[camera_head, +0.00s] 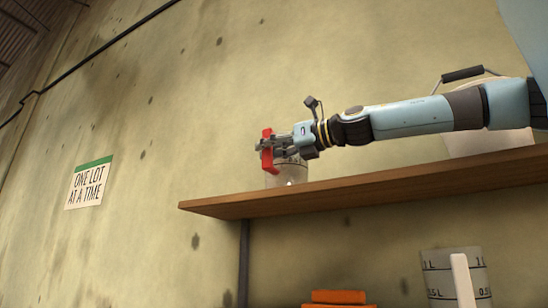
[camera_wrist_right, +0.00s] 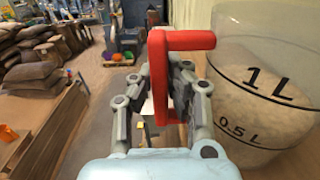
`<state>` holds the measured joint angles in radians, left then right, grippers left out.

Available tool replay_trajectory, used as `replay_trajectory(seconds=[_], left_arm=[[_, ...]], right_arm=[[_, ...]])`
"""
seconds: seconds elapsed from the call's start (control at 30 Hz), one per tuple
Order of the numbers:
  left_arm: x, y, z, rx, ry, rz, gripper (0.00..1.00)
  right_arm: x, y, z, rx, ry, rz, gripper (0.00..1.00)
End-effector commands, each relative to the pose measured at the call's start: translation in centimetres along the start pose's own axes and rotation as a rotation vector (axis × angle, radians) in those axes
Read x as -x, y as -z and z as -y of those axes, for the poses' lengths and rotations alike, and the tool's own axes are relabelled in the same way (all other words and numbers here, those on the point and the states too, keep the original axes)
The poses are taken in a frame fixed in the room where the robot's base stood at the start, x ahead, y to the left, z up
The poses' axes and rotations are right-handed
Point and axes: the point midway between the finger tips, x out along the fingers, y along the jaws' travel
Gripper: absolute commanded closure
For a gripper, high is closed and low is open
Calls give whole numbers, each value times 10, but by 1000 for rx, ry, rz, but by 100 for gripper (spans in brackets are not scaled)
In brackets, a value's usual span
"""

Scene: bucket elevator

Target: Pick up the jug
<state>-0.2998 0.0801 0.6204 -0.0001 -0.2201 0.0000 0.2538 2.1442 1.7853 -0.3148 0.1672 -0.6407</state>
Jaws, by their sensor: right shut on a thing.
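The jug (camera_head: 287,176) stands on the wooden shelf, near its left end, and has a red handle (camera_head: 267,150). In the right wrist view the jug (camera_wrist_right: 268,70) is translucent with 0.5 L and 1 L marks and pale contents. My right gripper (camera_head: 268,147) reaches in from the right and is shut on the red handle, which also shows between the fingers in the right wrist view (camera_wrist_right: 160,80). The arm and gripper hide part of the jug in the head view. My left gripper is out of view.
The shelf (camera_head: 370,188) runs to the right. A pale bucket (camera_head: 490,142) with a black grip stands on it, partly behind my arm. Below are another marked jug (camera_head: 437,275) with a white handle and orange items (camera_head: 338,297). A sign (camera_head: 89,184) hangs on the wall.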

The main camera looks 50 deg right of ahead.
Motion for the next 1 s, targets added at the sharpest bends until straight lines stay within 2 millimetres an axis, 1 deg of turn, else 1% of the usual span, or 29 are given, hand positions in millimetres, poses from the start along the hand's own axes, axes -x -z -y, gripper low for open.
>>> replay_trajectory(seconds=[0.17,0.2,0.27,0.37,0.6,0.7,0.83,1.0], left_arm=[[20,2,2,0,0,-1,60],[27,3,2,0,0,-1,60],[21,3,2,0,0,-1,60],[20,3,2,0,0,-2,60],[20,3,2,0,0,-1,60],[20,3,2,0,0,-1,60],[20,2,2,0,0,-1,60],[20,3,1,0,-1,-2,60]], right_arm=[[0,-26,1,3,3,3,100],[1,-34,1,4,4,3,100],[1,-35,2,5,7,1,100],[0,-45,1,5,6,0,100],[0,-83,1,8,6,2,100],[0,-94,1,5,5,2,100],[0,-100,0,3,2,2,100],[0,-101,0,3,2,2,100]])
